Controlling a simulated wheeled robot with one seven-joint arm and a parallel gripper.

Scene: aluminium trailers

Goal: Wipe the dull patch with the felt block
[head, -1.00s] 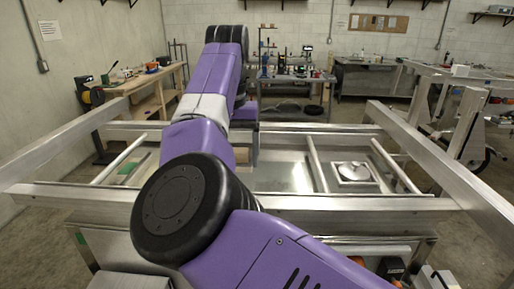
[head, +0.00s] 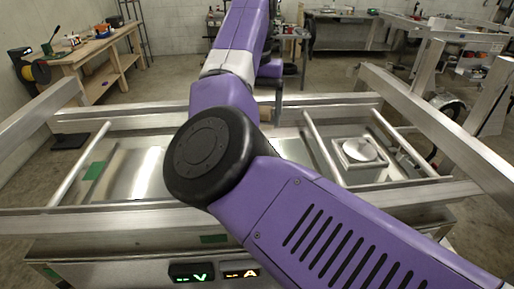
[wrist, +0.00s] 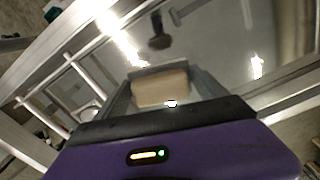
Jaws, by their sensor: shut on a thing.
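My gripper (wrist: 162,80) is shut on a beige block (wrist: 160,90), which looks like the felt block, seen between its two dark fingers in the wrist view. It is held over a shiny metal sheet (wrist: 215,50). A dark smudge (wrist: 158,38) shows on the sheet beyond the block; I cannot tell whether it is a mark or a reflection. In the head view my wrist (head: 270,70) is at the far side of the frame, and my arm hides part of the sheet. The dull patch is not clearly made out, and contact between block and sheet cannot be told.
An aluminium trailer frame (head: 430,125) with raised side beams and cross tubes surrounds the sheet. A square plate with a round disc (head: 358,151) sits at right. A green strip (head: 95,171) lies at left. Lit displays (head: 215,272) are at the front.

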